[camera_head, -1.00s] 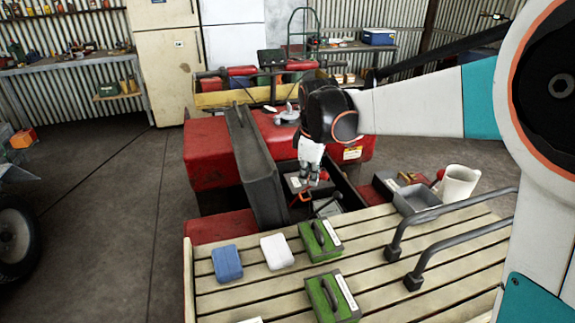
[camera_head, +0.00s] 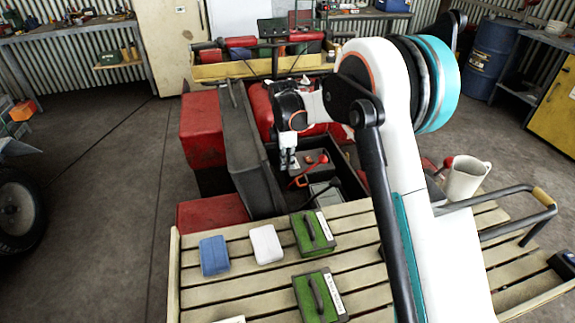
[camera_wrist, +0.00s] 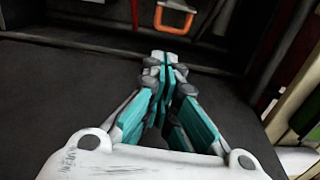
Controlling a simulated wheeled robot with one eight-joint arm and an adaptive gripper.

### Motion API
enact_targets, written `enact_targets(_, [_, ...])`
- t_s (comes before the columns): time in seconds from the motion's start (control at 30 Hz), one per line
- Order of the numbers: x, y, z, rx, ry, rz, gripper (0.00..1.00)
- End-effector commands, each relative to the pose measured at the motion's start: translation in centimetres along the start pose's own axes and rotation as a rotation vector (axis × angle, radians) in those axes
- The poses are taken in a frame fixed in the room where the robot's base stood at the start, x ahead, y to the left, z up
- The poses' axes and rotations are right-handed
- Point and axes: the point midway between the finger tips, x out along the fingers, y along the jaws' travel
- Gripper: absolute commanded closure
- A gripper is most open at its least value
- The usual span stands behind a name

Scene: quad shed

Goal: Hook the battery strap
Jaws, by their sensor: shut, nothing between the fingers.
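The battery (camera_head: 308,158) sits in the open dark bay (camera_head: 349,182) of the red vehicle. A red strap part (camera_head: 312,166) and an orange hook (camera_head: 301,182) lie at it. The orange hook, a squared loop, also shows at the top of the wrist view (camera_wrist: 174,17), beyond my fingertips. My gripper (camera_head: 288,168) is shut and empty, just left of the red and orange parts and apart from them in the wrist view. The wrist view shows my closed fingertips (camera_wrist: 164,60) over a dark flat surface. The strap's far end is hard to make out.
A dark upright panel (camera_head: 245,150) stands close left of my gripper. In front is a slatted wooden rack (camera_head: 215,292) with blue, white and green boxes.

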Motion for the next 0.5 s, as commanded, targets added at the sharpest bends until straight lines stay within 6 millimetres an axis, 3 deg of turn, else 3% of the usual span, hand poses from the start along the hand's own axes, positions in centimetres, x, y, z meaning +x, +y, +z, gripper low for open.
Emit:
enact_targets(0.2, [4.3, 0.0, 0.0, 0.001, 0.000, 0.000, 1.00])
enact_targets(0.5, [7.6, 0.0, 0.0, 0.002, 0.000, 0.001, 1.00])
